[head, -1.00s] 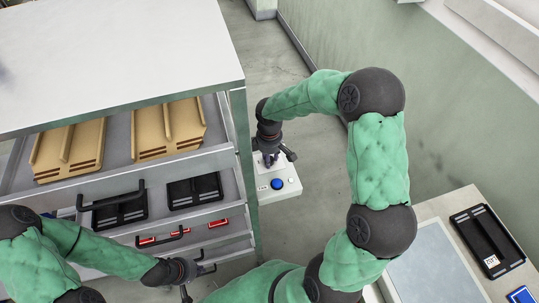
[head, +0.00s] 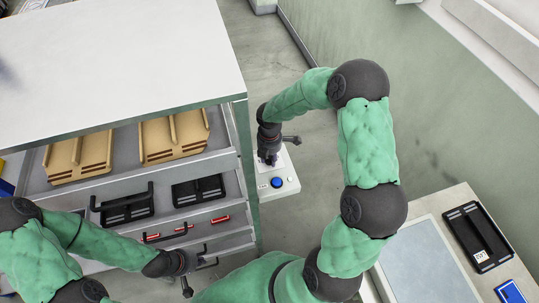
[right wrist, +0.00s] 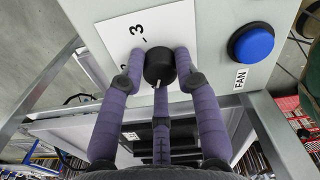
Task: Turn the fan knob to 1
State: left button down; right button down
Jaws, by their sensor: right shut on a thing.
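The black fan knob (right wrist: 158,66) sits on a white scale plate (right wrist: 120,38) on a light grey control box (head: 287,188). In the right wrist view a "3" shows beside the knob, and another mark is partly hidden by a finger. A short white pointer on the knob faces down in that picture. My right gripper (head: 268,160) is shut on the knob, its purple fingers around it; they also show in the right wrist view (right wrist: 160,78). My left gripper (head: 200,275) is at the bottom of the head view, its fingers apart and empty near the drawer handles.
A blue button (right wrist: 251,43) is beside the knob, near the "FAN" label (right wrist: 240,79). A cabinet (head: 110,55) with open drawers stands left. A bench (head: 425,262) with a black tray (head: 478,236) is at right. Grey floor lies beyond the box.

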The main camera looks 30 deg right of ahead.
aim_at(270, 159)
jog(key=shift+n, duration=0.4)
jog(key=c, duration=0.9)
grip_release()
jog(key=shift+r, duration=0.1)
notch_tip(270, 159, up, 12)
jog(key=shift+f, duration=0.2)
